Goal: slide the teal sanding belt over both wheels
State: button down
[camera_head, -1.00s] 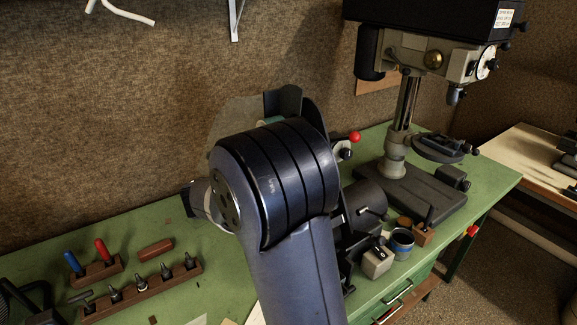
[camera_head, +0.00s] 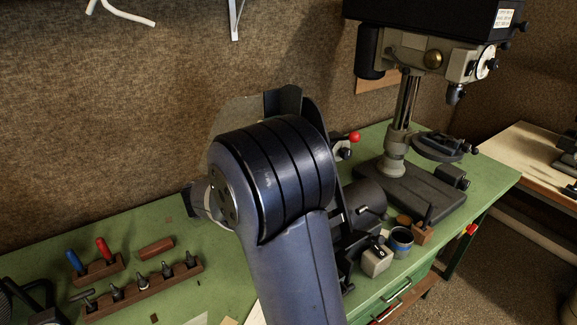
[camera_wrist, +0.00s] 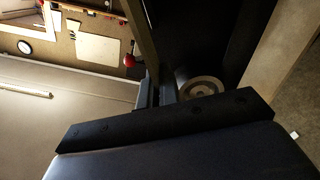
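The belt grinder stands on the green bench, mostly hidden behind my arm in the head view; its dark upper guard (camera_head: 284,101) shows above the arm. A small pale teal patch (camera_head: 270,121) shows just under that guard. I cannot tell whether it is the belt. In the wrist view a round pale wheel (camera_wrist: 201,89) sits in the dark machine, beyond a black bar. The bar and the dark body below it fill the near part of that view. My gripper's fingers cannot be made out, and the arm hides them in the head view. Whether they hold the belt is unclear.
A red ball knob (camera_head: 354,137) sticks out right of the guard. A drill press (camera_head: 395,166) stands behind on the right. Small pots and blocks (camera_head: 377,259) crowd the front edge. A tool rack (camera_head: 143,291) lies left; the bench (camera_head: 150,218) between is mostly clear.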

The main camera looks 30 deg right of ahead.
jog(key=shift+d+p, duration=0.55)
jog(key=shift+d, duration=0.5)
dwell(0.5)
jog(key=shift+w+d, duration=0.1)
jog(key=shift+d, duration=1.95)
dwell(1.4)
jog(key=c, duration=1.6)
grip_release()
jog(key=shift+o, duration=0.2)
jog(key=shift+a, duration=0.1)
jog(key=shift+a, duration=3.45)
jog(key=d, duration=0.6)
jog(key=shift+d, duration=0.35)
